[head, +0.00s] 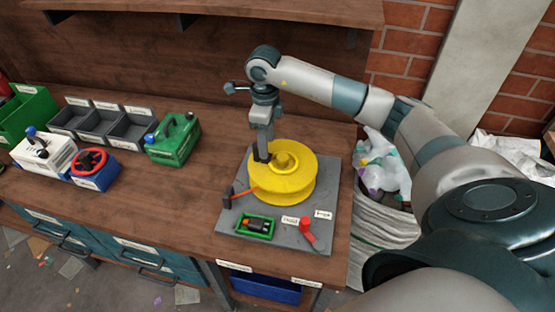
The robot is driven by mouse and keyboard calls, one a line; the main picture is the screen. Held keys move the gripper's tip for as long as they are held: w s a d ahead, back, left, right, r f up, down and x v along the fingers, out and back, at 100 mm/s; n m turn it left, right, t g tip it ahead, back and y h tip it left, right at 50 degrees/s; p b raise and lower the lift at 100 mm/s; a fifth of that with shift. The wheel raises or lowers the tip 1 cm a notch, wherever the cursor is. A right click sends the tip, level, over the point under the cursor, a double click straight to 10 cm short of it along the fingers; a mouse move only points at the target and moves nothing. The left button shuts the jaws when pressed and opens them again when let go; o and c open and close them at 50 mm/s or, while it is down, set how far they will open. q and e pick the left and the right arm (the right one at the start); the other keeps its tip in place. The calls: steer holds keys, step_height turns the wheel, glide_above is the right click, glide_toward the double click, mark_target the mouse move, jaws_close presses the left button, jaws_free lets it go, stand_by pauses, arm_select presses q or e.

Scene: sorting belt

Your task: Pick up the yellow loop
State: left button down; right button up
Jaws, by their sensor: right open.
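A large yellow round, spool-like part (290,184) with a raised hub on top sits on a grey plate (325,215) on the bench. My right gripper (262,157) points down at the back left edge of the yellow part. Its jaws are open, with nothing visibly held. The fingertips are small and dark, and I cannot tell whether they touch the yellow part. My left gripper is not in view.
On the plate are an orange-and-black lever (236,192), a green tray (255,227) and a red knob (306,228). The bench (185,205) between is clear.

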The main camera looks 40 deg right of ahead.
steer(key=shift+f+p, duration=0.3)
steer(key=shift+f, duration=0.05)
step_height(320, 180, down, 3)
steer(key=shift+r+p, duration=0.1)
steer(key=shift+p, duration=0.65)
steer(key=shift+f, duration=0.5)
steer(key=c, duration=1.1)
